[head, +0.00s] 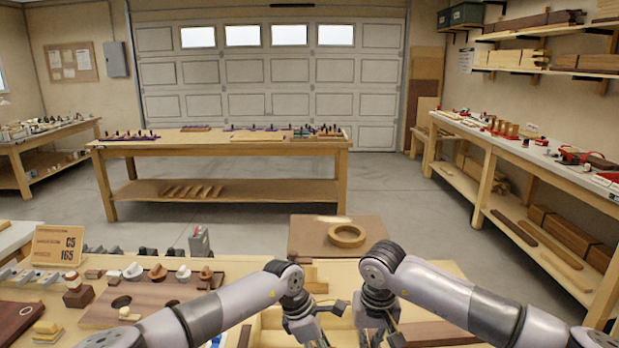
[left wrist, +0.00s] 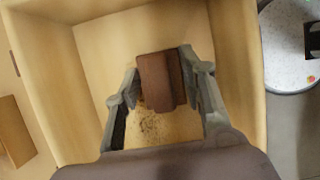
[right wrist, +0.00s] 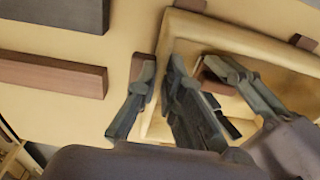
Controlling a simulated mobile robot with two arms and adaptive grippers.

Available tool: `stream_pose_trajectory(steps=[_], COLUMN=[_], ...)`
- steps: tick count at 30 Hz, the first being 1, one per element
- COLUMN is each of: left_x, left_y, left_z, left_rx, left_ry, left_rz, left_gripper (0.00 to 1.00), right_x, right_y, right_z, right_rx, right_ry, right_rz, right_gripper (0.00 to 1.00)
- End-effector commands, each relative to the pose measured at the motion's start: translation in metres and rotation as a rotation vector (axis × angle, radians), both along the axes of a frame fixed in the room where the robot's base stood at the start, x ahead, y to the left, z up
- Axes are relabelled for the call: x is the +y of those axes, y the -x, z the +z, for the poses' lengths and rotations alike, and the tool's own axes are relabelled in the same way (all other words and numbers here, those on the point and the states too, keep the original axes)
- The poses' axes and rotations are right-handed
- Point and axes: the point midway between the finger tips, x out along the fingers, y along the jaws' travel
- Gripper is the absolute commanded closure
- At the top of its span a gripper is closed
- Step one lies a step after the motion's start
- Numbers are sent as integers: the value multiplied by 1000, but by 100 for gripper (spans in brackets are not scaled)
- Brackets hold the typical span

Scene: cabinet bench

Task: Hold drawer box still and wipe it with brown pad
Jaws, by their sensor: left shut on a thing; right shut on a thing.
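The drawer box is an open box of light wood; its rim (left wrist: 240,65) frames the left wrist view and it also shows in the right wrist view (right wrist: 225,35). My left gripper (left wrist: 158,75) is inside the box, shut on the brown pad (left wrist: 160,82), which is held at the box floor. Dark specks (left wrist: 150,125) lie on the floor just below the pad. My right gripper (right wrist: 158,80) is shut on the box's side wall, one finger outside and one inside. In the head view my arms partly hide the box.
Dark wood strips (right wrist: 50,75) lie on the bench beside the box. In the head view, a dark board with holes (head: 140,300) and several small blocks fill the bench's left.

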Motion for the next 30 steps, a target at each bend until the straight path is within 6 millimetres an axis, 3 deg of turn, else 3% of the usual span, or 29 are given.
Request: stream_pose_trajectory(steps=[13, 30], left_x=[-2, 32], left_y=[-7, -7], left_z=[-2, -2], left_rx=[-1, -1], left_ry=[0, -3], left_rz=[2, 1], left_gripper=[98, 98], right_x=[0, -1], right_y=[-1, -1], right_z=[1, 1], right_rx=[-2, -2], right_ry=[0, 2], right_rz=[-1, -2], right_gripper=[100, 100])
